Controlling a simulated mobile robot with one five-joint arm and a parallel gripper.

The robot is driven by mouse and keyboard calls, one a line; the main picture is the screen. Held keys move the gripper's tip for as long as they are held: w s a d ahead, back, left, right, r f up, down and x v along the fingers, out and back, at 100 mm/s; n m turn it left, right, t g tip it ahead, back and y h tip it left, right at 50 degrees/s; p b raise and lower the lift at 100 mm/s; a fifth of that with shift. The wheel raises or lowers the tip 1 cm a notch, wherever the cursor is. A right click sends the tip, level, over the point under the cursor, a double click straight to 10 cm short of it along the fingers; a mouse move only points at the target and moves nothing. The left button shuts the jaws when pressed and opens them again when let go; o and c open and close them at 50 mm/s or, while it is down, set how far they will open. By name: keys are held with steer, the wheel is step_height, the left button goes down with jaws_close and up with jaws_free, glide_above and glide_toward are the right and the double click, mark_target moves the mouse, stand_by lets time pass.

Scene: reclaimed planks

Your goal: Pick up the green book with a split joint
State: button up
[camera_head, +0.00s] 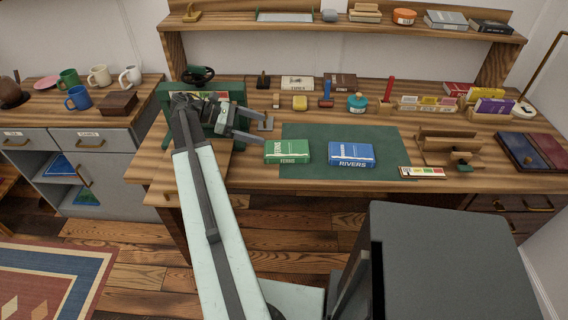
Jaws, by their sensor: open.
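The green book (287,152) lies flat near the left edge of the dark green mat (390,137) on the plank workbench. Its spine faces me and carries white lettering. A split in its joint is too small to make out. A blue book (352,154) marked RIVERS lies to its right, apart from it. My gripper (268,130) is open and empty, just above and to the left of the green book, apart from it. My arm reaches up from the bottom of the picture.
A green press (236,96) with a black handwheel stands left of my gripper. Behind the mat are a yellow block (300,103), a teal pot (357,102) and brushes. A wooden stand (446,143) is at the right. A dark grey box-shaped body fills the lower right.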

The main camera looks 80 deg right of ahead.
steer(key=b, duration=0.5)
glide_toward(280, 149)
steer(key=shift+s+d+f, duration=0.35)
steer(key=shift+s+d, duration=0.1)
steer(key=shift+s, duration=0.25)
steer(key=shift+x, duration=1.4)
steer(key=b+x, duration=0.1)
steer(key=x, duration=0.2)
steer(key=b+x, duration=0.1)
steer(key=shift+s+a+f+b, duration=0.2)
steer(key=shift+s+f+b, duration=0.05)
steer(key=shift+f+b, duration=0.1)
steer(key=shift+s+d, duration=0.1)
steer(key=shift+s, duration=0.15)
steer(key=shift+r, duration=0.1)
steer(key=c, duration=1.4)
steer(key=shift+c, duration=0.2)
steer(key=shift+r, duration=0.1)
